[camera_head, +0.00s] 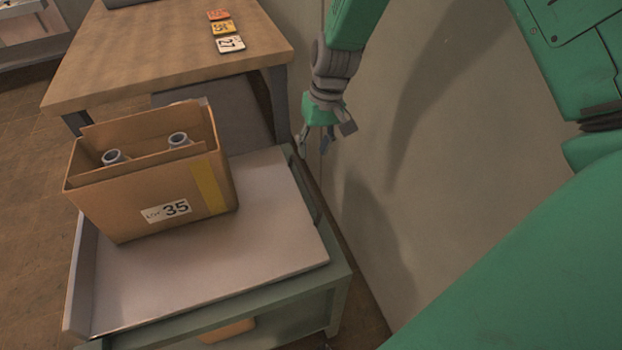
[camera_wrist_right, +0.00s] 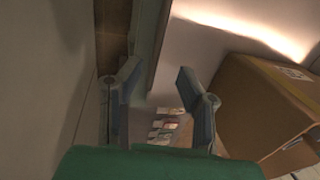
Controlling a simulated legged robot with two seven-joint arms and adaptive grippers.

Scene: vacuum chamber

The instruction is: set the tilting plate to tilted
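The tilting plate (camera_head: 265,240) is a pale flat panel on top of a green cart (camera_head: 335,285), with a raised lip along its left side. It looks about level; any slight tilt is hard to judge. A dark bar (camera_head: 308,192) runs along its right edge. My right gripper (camera_head: 326,138) is beyond the plate's far right corner, between cart and wall, and appears empty. In the right wrist view its two fingers (camera_wrist_right: 160,98) are spread apart, with the cart's edge and the plate (camera_wrist_right: 185,68) beyond them. My left gripper is not in view.
An open cardboard box (camera_head: 140,190) marked 35 stands on the plate, holding two grey cylindrical parts. A wooden table (camera_head: 150,55) with three numbered cards (camera_head: 227,30) stands behind. A plain wall (camera_head: 450,200) is close on the right. An orange-brown object (camera_head: 226,332) is under the plate.

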